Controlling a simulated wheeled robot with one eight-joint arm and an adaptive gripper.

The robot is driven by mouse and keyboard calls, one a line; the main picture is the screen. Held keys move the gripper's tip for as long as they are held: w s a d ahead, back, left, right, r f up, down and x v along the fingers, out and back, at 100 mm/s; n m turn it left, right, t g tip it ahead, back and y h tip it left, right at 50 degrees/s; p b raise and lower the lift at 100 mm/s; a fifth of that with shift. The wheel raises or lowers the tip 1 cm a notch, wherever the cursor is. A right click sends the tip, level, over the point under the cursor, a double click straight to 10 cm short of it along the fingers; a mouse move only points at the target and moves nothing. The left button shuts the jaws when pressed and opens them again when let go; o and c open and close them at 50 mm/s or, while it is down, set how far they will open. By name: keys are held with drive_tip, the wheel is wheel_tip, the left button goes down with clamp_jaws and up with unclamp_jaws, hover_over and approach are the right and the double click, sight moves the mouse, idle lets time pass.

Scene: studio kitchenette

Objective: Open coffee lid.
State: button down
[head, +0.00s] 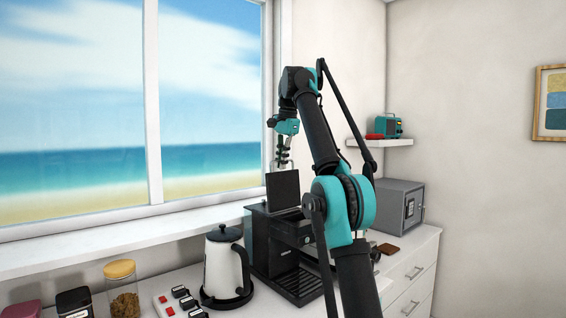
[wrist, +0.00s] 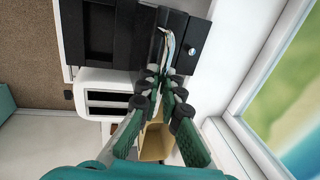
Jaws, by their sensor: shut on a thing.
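The black coffee machine (head: 278,245) stands on the counter under the window. Its flat lid (head: 283,189) is raised and stands nearly upright above the machine's top. My gripper (head: 284,163) is at the lid's upper edge, with my arm reaching over from the right. In the wrist view my gripper (wrist: 163,74) has its fingertips close together beside the black machine parts (wrist: 102,28). A thin pale strip runs up from the fingertips. The gripper is shut on the lid, though the exact contact is small and partly hidden by the fingers.
A white kettle (head: 226,268) stands close at the machine's left. A power strip (head: 178,302) and a jar (head: 122,289) are further left. A grey safe (head: 401,204) and a shelf with a teal radio (head: 388,126) are behind on the right. The window is close behind the machine.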

idle(0.4)
drive_tip(key=c, duration=1.7)
unclamp_jaws()
drive_tip(key=shift+w, duration=0.1)
